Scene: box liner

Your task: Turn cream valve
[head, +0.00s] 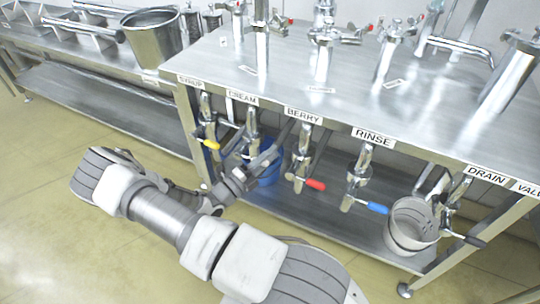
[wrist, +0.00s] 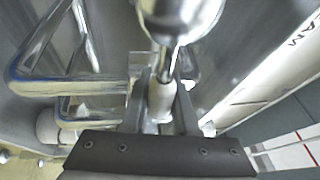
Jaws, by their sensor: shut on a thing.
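The cream valve (head: 253,122) is a shiny metal tap below the table's front edge, under the CREAM label (head: 242,97). My gripper (head: 262,158) is at the lower part of this valve. In the wrist view my gripper (wrist: 162,88) has its two dark fingers shut on a pale cream-coloured handle (wrist: 160,100). The handle hangs below the rounded metal valve body (wrist: 180,18). Part of the handle is hidden between the fingers. In the head view my gripper and wrist cover the handle.
The syrup valve (head: 206,130) with a yellow handle is close on the left. The berry valve (head: 302,160), with a red handle, and the rinse valve (head: 358,180), with a blue handle, are to the right. A blue bucket (head: 268,178) stands behind my gripper. Open floor lies at front left.

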